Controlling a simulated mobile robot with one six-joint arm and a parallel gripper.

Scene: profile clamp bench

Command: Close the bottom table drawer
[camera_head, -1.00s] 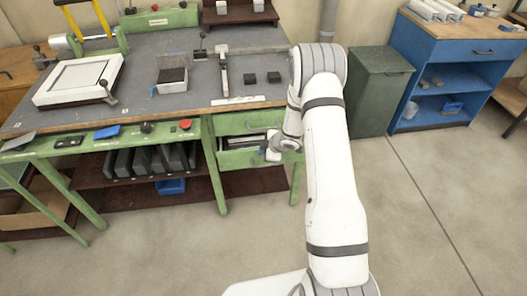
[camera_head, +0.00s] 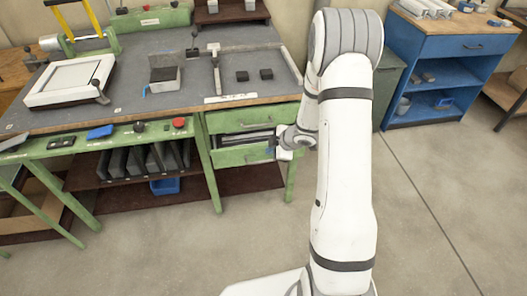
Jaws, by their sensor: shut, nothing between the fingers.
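The green table's bottom drawer (camera_head: 238,157) is at the right end of the bench, under the top drawer (camera_head: 228,121). A dark gap shows above the bottom drawer's front, so it stands partly open. The top drawer looks shut. My gripper (camera_head: 272,151) is shut and empty at the right part of the bottom drawer's front. It is small in the view, and I cannot tell whether it touches the drawer. My arm hides the area just right of the drawers.
The green bench (camera_head: 140,101) carries a white framed device (camera_head: 70,80) and small dark blocks (camera_head: 254,76). A blue cabinet (camera_head: 452,75) stands at right. The floor in front is clear.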

